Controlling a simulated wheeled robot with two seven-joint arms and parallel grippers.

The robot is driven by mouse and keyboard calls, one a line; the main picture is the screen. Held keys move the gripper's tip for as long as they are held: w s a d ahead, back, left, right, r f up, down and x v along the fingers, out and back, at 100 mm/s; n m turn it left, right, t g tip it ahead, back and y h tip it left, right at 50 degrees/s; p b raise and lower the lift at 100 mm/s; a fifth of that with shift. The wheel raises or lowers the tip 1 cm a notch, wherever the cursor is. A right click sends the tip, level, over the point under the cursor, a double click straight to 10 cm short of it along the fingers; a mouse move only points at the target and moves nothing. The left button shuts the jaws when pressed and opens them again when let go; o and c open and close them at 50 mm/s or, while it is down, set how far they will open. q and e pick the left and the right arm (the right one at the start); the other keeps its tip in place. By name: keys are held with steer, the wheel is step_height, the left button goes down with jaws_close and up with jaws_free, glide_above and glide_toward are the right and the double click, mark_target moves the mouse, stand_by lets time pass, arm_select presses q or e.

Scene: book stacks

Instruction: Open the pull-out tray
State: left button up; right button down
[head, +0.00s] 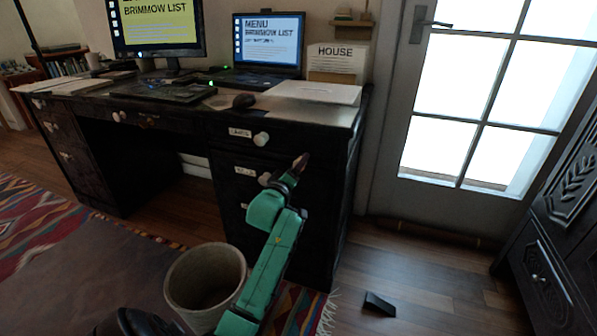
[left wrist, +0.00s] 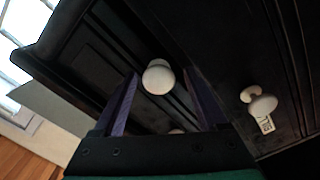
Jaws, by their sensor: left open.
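The dark desk (head: 340,125) has a wide, shallow front (head: 133,118) under its middle with small knobs, which looks like the pull-out tray; it appears shut. My left gripper (head: 292,165) is at the desk's right-hand drawer stack, to the right of that front. In the left wrist view, my left gripper (left wrist: 160,90) is open and empty, with a white round knob (left wrist: 158,77) seen between its fingers; I cannot tell if they touch it. Another white knob (left wrist: 262,102) beside a label is to the right. My right gripper is not in view.
A top-right drawer (head: 240,133) has a label and white knob. A round bin (head: 205,265) stands on the floor beside my arm. A laptop (head: 268,45), monitor (head: 158,25) and papers are on the desk. A small dark object (head: 379,303) lies on open floor at right.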

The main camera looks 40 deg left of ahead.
arm_select(q)
steer(key=shift+w, duration=0.25)
jaws_close()
stand_by(1.3)
